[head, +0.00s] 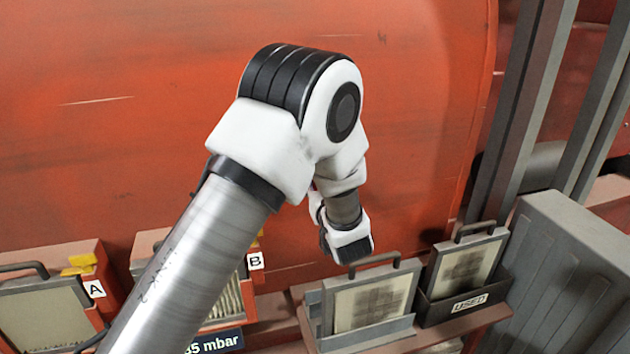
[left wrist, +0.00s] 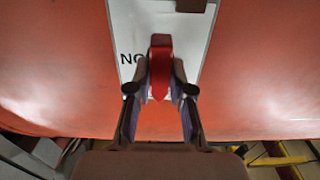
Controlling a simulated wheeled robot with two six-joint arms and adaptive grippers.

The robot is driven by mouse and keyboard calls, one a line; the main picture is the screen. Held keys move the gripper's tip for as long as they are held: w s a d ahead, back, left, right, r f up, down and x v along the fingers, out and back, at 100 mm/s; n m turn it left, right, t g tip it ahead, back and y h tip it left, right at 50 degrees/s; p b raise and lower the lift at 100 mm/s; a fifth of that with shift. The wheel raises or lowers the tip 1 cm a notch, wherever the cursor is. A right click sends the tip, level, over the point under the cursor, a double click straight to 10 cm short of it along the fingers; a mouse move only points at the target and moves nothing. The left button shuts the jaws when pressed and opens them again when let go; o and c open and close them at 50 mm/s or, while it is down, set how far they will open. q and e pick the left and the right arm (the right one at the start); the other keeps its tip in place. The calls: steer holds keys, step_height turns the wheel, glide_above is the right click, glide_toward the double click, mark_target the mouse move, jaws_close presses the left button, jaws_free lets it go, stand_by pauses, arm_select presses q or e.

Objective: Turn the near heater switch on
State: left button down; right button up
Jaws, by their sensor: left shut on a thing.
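Behind the piece is a white plate (left wrist: 185,40) with the letters "NO" partly showing, on an orange-red surface. I cannot tell from its look whether the red piece is the near heater switch. In the head view my left arm reaches across the middle, and its fingers are hidden behind the wrist. No heater switch shows clearly there. My right gripper is not in view.
A large orange-red wall (head: 120,110) fills the back. Framed filters stand below: one by label A (head: 95,289), one by label B (head: 255,261), a grimy one in a grey holder (head: 370,341) and one in the box marked USED (head: 468,304). A grey cabinet (head: 570,270) stands right.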

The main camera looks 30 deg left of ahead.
arm_select(q)
steer(key=shift+f, duration=0.1)
steer(key=shift+w+f+m+p, duration=0.1)
steer(key=shift+m+p, duration=2.35)
steer(key=shift+m, duration=2.05)
steer(key=shift+w+m+p, duration=0.1)
steer(key=shift+m+p, duration=2.35)
steer(key=shift+m, duration=2.05)
